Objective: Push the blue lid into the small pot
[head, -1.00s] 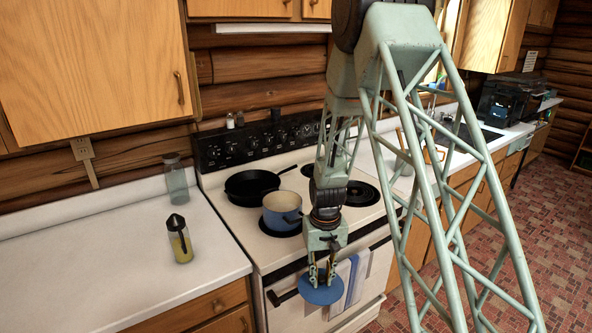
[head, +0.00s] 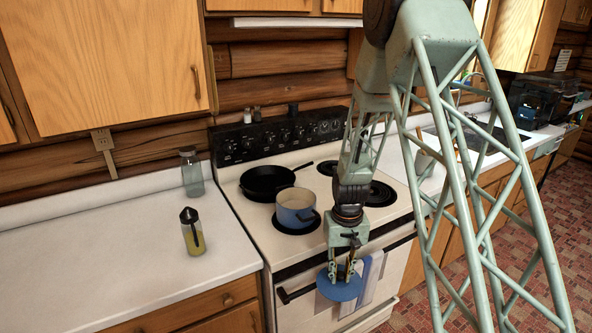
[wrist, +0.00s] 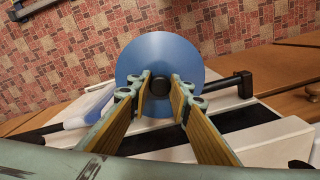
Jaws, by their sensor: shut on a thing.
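The blue lid (head: 341,287) is a flat round disc with a dark knob. My gripper (head: 341,269) is shut on it from above and holds it in front of the stove, near the oven door handle. In the wrist view, the blue lid (wrist: 160,58) shows beyond the fingers of my gripper (wrist: 160,88), with the dark knob between the fingertips. The small pot (head: 297,209) is blue outside and pale inside, with a dark handle. It stands uncovered on the front left burner, behind and to the left of the lid.
A black frying pan (head: 267,181) sits on the back left burner, close to the pot. The right burners are bare. Towels (head: 367,280) hang on the oven door (head: 395,270). A yellow-filled bottle (head: 192,232) and a glass jar (head: 191,172) stand on the left counter (head: 120,255).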

